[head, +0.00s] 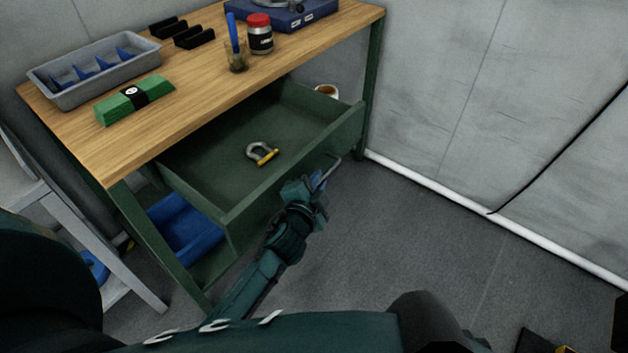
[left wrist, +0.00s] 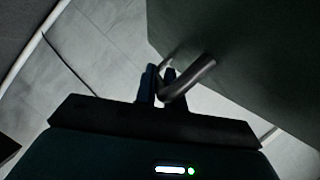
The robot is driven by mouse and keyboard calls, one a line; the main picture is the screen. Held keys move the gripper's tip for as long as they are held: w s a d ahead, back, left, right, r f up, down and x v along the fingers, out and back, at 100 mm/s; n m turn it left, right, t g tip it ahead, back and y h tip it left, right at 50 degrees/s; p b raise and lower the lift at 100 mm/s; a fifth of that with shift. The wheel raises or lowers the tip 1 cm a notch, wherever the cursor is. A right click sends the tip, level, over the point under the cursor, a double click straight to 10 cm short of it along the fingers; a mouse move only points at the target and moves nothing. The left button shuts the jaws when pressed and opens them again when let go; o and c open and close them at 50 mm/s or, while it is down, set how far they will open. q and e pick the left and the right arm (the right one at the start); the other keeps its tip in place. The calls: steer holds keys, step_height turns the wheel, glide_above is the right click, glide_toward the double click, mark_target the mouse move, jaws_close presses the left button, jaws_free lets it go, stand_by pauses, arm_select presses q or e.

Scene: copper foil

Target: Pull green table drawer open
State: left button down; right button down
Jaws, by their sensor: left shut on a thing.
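The green table (head: 372,95) has a wooden top, and its green drawer (head: 225,152) is pulled well out from under it. A shackle with a yellow pin (head: 262,153) lies inside the drawer. The drawer's metal bar handle (head: 330,172) is on its front. My left gripper (head: 318,183) is at the drawer front, shut on the handle. In the left wrist view the two fingers (left wrist: 158,85) close around the bent handle (left wrist: 190,78), beside the dark drawer front (left wrist: 240,50). My right gripper is not in view.
On the tabletop are a grey tray (head: 105,65), a green bundle (head: 136,99), a glass with a blue item (head: 236,58), a red-lidded jar (head: 259,36) and a blue case (head: 290,12). A blue bin (head: 185,228) sits below the drawer.

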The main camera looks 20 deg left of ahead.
arm_select(q)
steer(key=shift+s+d, duration=0.3)
steer(key=shift+d, duration=0.45)
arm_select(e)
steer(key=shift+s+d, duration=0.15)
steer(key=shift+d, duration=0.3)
arm_select(q)
steer(key=c, duration=1.5)
jaws_free()
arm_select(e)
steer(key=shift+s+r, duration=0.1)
